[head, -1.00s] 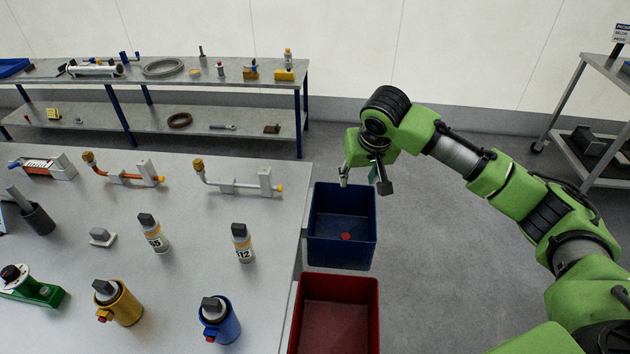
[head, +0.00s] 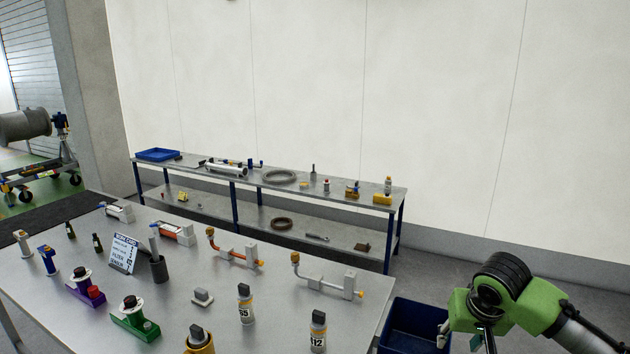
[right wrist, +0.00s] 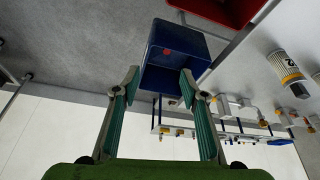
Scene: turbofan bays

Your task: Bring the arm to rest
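My right arm is green with black joints. Its gripper (head: 466,338) is at the lower right of the head view, above the blue bin and beside the table's right end. In the right wrist view the two fingers of the right gripper (right wrist: 160,84) are spread wide with nothing between them. The blue bin (right wrist: 151,78) lies beyond the fingertips, with a small red round thing (right wrist: 168,52) inside. In the head view the blue bin (head: 411,318) is partly cut off and partly hidden by the arm. My left gripper is not in view.
The grey work table (head: 185,285) holds several bottles, pipe fittings, coloured holders and a sign card (head: 123,253). A red bin (right wrist: 222,10) stands near the blue one. A two-level bench (head: 335,203) is along the wall. The floor beyond the bins is open.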

